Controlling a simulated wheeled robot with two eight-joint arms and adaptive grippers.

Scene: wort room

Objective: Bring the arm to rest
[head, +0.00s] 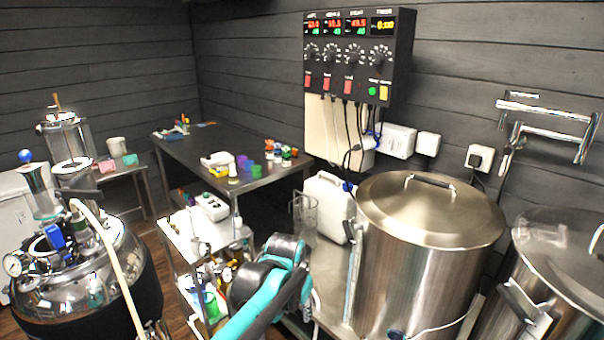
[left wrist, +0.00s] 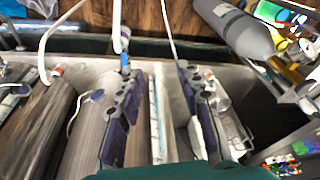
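My left arm (head: 268,285), teal and black, rises from the bottom of the head view, between the cart and the steel bench. Its fingertips are hard to make out there. In the left wrist view my left gripper (left wrist: 155,70) has its two dark fingers well apart, with nothing held between them. Pale bench surface and a strip with blue marks show behind the gap. My right gripper is in neither view.
A lidded steel kettle (head: 428,250) stands close right of my arm, with a white canister (head: 328,205) and clear jug (head: 304,218) behind. A white-topped cart (head: 205,235) is close left. A steel vessel (head: 85,270) stands far left. A dark table (head: 235,165) is farther back.

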